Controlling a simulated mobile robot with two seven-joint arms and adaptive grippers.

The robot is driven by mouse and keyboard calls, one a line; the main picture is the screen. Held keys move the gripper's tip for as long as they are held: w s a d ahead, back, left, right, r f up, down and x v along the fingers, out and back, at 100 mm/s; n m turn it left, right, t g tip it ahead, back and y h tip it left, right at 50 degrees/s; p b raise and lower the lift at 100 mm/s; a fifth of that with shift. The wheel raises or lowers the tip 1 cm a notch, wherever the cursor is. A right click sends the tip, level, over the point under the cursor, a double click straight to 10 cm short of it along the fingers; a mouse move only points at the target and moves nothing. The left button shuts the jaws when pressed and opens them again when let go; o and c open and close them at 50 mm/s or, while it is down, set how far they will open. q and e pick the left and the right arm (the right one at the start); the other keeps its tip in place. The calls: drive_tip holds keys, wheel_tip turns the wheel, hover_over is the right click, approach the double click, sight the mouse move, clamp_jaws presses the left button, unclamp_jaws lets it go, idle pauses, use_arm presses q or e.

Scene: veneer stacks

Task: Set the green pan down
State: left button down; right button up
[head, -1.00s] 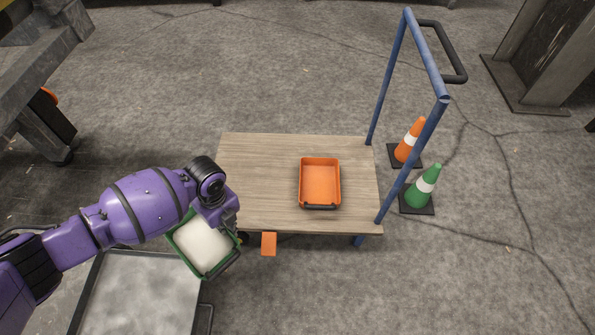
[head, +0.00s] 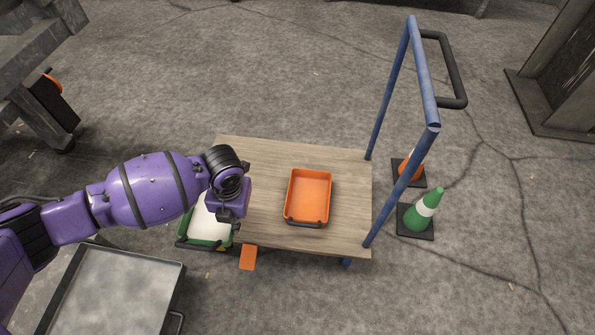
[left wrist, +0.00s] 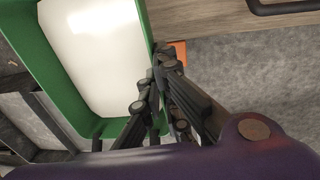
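The green pan (head: 190,242) holds a white mass and hangs at the left edge of the wooden cart deck (head: 265,160), partly overlapping it in the head view. Whether it touches the deck cannot be told. My left gripper (head: 232,212) is at the pan's right side. In the left wrist view, the gripper's dark fingers (left wrist: 155,88) close on the pan's right wall, one inside and one outside; the green wall (left wrist: 42,62) and white contents fill the upper left. My right gripper is not in view.
An orange pan (head: 308,195) sits on the deck, right of centre. Blue handle posts (head: 390,90) rise at the deck's right end, with cones (head: 422,210) beyond. A grey tray (head: 120,290) lies at the lower left. Deck is bare between the left gripper and orange pan.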

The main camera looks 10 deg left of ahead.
use_arm(q)
drive_tip(key=shift+w+a+f, duration=0.15)
drive_tip(key=w+f+b, duration=0.2)
drive_tip(key=w+f, duration=0.1)
drive_tip(key=w, duration=0.1)
drive_tip(key=w+f+b, duration=0.2)
drive_tip(key=w+b, duration=0.1)
drive_tip(key=w, duration=0.1)
drive_tip(key=w+d+f+b, duration=0.1)
drive_tip(key=w+f+b, duration=0.2)
drive_tip(key=w, duration=0.1)
drive_tip(key=shift+w+f, duration=0.2)
drive_tip(key=shift+f, duration=0.1)
drive_tip(key=shift+w+f+b, duration=0.2)
drive_tip(key=shift+w+b, duration=0.05)
drive_tip(key=shift+b, duration=0.1)
drive_tip(key=shift+w+f, duration=0.15)
wheel_tip(320, 180, down, 3)
drive_tip(key=shift+w+b, duration=0.15)
drive_tip(key=shift+b, duration=0.75)
drive_tip(key=shift+f, duration=0.2)
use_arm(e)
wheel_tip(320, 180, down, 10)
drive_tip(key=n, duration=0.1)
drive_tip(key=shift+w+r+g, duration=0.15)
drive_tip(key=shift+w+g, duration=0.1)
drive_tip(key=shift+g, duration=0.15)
